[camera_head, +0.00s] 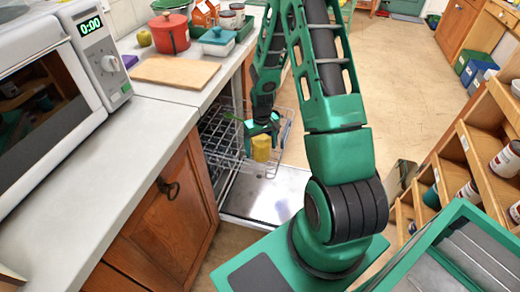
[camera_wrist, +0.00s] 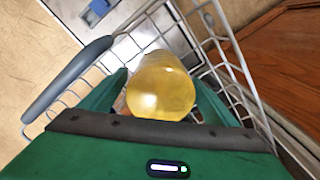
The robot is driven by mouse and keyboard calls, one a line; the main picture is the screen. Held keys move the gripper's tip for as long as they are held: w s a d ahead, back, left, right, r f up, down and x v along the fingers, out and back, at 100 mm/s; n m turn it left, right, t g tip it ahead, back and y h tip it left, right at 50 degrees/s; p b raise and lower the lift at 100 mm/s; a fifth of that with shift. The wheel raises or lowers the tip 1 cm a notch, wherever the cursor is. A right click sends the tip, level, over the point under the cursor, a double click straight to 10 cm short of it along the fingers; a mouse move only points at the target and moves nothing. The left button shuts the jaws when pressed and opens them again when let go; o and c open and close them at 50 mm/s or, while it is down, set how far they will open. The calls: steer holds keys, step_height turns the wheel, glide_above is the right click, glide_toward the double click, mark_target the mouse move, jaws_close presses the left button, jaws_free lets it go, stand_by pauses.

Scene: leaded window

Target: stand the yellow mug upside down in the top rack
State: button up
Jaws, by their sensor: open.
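The yellow mug (camera_head: 261,150) is at the pulled-out top rack (camera_head: 217,135) of the dishwasher, below my gripper (camera_head: 262,131). In the wrist view the mug (camera_wrist: 160,88) shows a smooth, closed round end toward the camera, so it looks upside down. My gripper (camera_wrist: 158,95) is open, with one green finger on each side of the mug. I cannot tell whether the fingers touch it. White rack wires (camera_wrist: 236,62) run around the mug. Its rim and its contact with the rack are hidden.
The open dishwasher door (camera_head: 265,198) lies low below the rack. A grey rack handle (camera_wrist: 66,92) is left in the wrist view. The counter holds a microwave (camera_head: 50,80), cutting board (camera_head: 175,71) and red pot (camera_head: 169,34). Shelves (camera_head: 455,165) stand at right.

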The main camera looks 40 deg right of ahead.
step_height(320, 180, up, 10)
steer(key=shift+f, duration=0.2)
steer(key=s+d+r+m+h, duration=0.1)
steer(key=s+r, duration=0.5)
steer(key=r, duration=0.2)
steer(key=s+d+r+m, duration=0.1)
steer(key=s+r, duration=0.5)
steer(key=r, duration=0.3)
steer(key=s+a+r+m, duration=0.1)
steer(key=s+a+r, duration=0.1)
steer(key=s, duration=0.6)
steer(key=s+a+r+m+y, duration=0.1)
steer(key=s+a+r+m, duration=0.1)
steer(key=s+r, duration=0.3)
steer(key=s, duration=0.4)
steer(key=shift+s+a+r, duration=0.15)
steer(key=shift+a, duration=0.1)
steer(key=shift+w+f, duration=0.25)
steer(key=shift+w, duration=0.35)
